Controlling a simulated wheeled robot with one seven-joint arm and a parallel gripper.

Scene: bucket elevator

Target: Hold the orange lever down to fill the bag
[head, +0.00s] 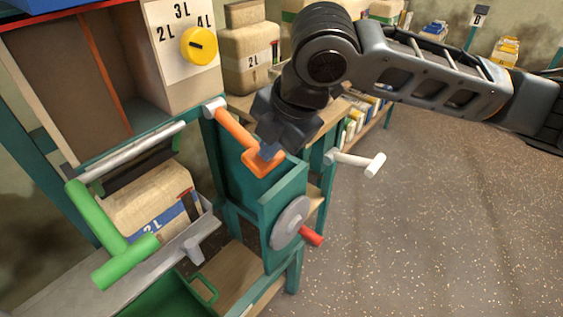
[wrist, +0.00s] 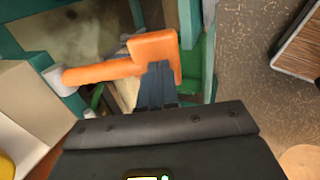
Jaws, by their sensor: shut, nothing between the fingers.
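The orange lever (head: 236,132) runs from a grey pivot at the upper left down to a wide end block at the lower right, over the teal machine frame. My gripper (head: 268,152) is shut and empty, with its fingertips at that end block. In the wrist view the shut fingertips (wrist: 157,72) overlap the end block of the lever (wrist: 110,72); contact looks likely, but pressure cannot be told. A beige bag (head: 145,205) marked 2L, with a blue band, sits at the left behind the green-handled bar. Its opening is hidden.
A yellow dial (head: 200,45) sits on a 2L/3L/4L panel. A green T-handle (head: 112,238) stands at front left. A grey disc with a red handle (head: 292,222) and a white-ended crank (head: 355,161) jut out at right. Open floor (head: 430,220) lies at right.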

